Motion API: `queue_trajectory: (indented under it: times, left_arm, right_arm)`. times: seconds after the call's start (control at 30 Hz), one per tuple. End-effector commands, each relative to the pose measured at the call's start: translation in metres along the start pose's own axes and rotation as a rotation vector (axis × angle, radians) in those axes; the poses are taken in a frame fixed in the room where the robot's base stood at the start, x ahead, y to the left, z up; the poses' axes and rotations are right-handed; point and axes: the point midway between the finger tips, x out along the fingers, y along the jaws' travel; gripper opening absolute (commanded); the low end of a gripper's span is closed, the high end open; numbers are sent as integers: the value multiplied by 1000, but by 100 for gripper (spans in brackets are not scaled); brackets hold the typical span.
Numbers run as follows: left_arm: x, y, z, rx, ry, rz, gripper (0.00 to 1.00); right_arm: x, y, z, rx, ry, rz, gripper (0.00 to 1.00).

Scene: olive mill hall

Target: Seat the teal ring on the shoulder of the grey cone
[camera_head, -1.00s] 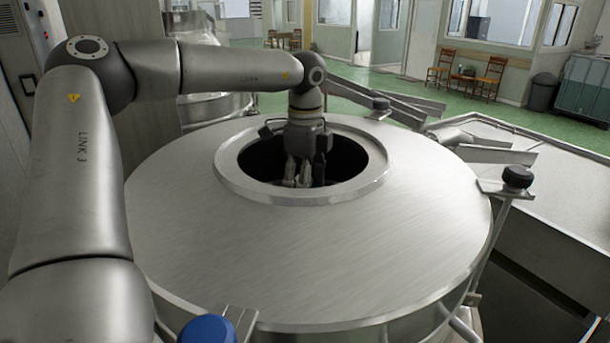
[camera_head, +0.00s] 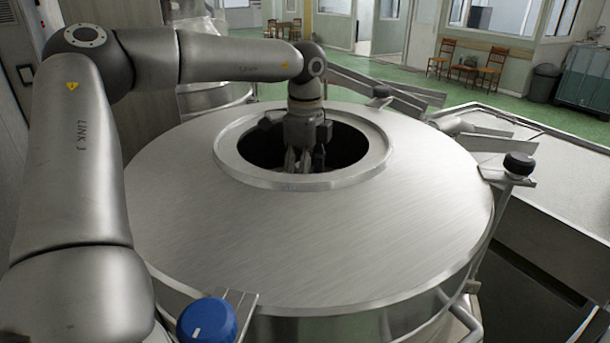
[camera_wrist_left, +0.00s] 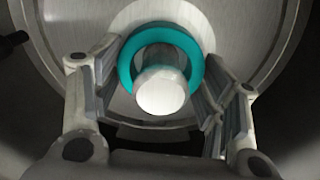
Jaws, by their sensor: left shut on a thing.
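The teal ring (camera_wrist_left: 195,55) is between the fingers of my left gripper (camera_wrist_left: 160,72) in the left wrist view. The gripper is shut on it. The ring surrounds the pale grey cone (camera_wrist_left: 162,92), whose round end faces the camera. I cannot tell whether the ring rests on the cone's shoulder. In the head view my left gripper (camera_head: 304,160) reaches down into the dark round opening of the steel vessel; ring and cone are hidden there. My right gripper is not in view.
The steel vessel's broad lid (camera_head: 300,240) surrounds the opening, with a raised rim (camera_head: 235,170) close around my gripper. A blue knob (camera_head: 207,321) is at the near edge and a black knob (camera_head: 519,164) at the right. The lid is otherwise clear.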

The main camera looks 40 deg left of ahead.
Motion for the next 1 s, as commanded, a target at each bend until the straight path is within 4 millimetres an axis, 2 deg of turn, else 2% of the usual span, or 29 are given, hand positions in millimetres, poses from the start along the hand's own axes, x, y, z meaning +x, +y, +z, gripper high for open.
queue_trajectory:
  times: [0.37,0.4,0.57,1.0]
  left_arm:
    - [6,0,0,0,0,-1,38]
    - [5,0,0,0,1,-1,70]
    - [5,0,0,0,0,-1,91]
    - [0,0,0,0,0,-1,91]
  right_arm:
    - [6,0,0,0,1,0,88]
    - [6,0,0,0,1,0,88]
    - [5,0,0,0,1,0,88]
    - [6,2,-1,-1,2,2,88]
